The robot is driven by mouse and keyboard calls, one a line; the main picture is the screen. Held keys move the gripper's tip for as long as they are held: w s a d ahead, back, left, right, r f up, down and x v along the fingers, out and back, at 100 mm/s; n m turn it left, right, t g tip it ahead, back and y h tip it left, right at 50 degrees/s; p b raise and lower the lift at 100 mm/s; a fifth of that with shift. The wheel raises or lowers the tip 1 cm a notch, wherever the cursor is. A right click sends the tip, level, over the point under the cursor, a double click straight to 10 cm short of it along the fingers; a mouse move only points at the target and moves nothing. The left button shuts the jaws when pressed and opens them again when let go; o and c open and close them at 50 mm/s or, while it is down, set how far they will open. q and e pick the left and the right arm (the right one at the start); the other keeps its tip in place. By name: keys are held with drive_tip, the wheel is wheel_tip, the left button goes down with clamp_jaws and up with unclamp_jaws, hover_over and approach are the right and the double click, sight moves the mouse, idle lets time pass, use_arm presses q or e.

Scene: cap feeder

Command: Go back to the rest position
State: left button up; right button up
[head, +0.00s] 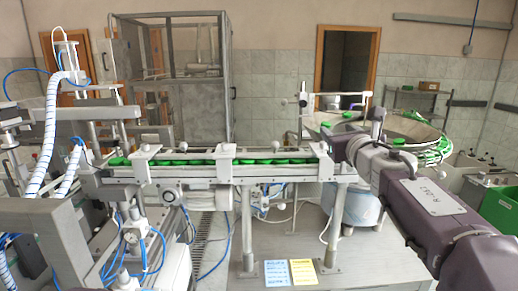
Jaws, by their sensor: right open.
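My right arm comes in from the lower right, with a dark purple link marked with a white label. Its gripper (376,124) is at the right end of the conveyor, in front of the feeder bowl. It is open, and I see nothing held in it; its fingertips are small and partly hidden by the wrist. My left gripper is not in view. Green caps (262,161) lie in a row along the conveyor (300,172). The round feeder bowl (418,130) stands behind my right wrist, with green caps around its rim.
A machine with white ribbed hoses (48,130) and blue tubes fills the left. A grey framed cabinet (185,75) stands behind the conveyor. Blue (277,273) and yellow (303,271) notes lie on the grey surface below. A green bin (497,208) is at far right.

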drive_tip(key=s+f+m+g+h, duration=0.1)
drive_tip(key=s+f+m+g, duration=0.3)
drive_tip(key=f, duration=0.6)
drive_tip(key=s+f+m+g, duration=0.1)
drive_tip(key=f+m, duration=0.6)
drive_tip(key=f, duration=0.4)
drive_tip(key=s+f+m+g+h, duration=0.1)
drive_tip(key=s+f+m+g, duration=0.3)
drive_tip(key=f, duration=0.6)
drive_tip(key=s+a+f+m+g, duration=0.1)
drive_tip(key=s+f+m+g, duration=0.3)
drive_tip(key=s+f+m, duration=0.4)
drive_tip(key=s+a+f+m+g+y, duration=0.1)
drive_tip(key=s+f+m+g, duration=0.2)
drive_tip(key=s+f+m, duration=0.5)
drive_tip(key=s+m, duration=0.5)
drive_tip(key=m, duration=0.2)
drive_tip(key=shift+a+f+g+y, duration=0.2)
drive_tip(key=shift+f+g+y, duration=0.1)
drive_tip(key=shift+g, duration=0.1)
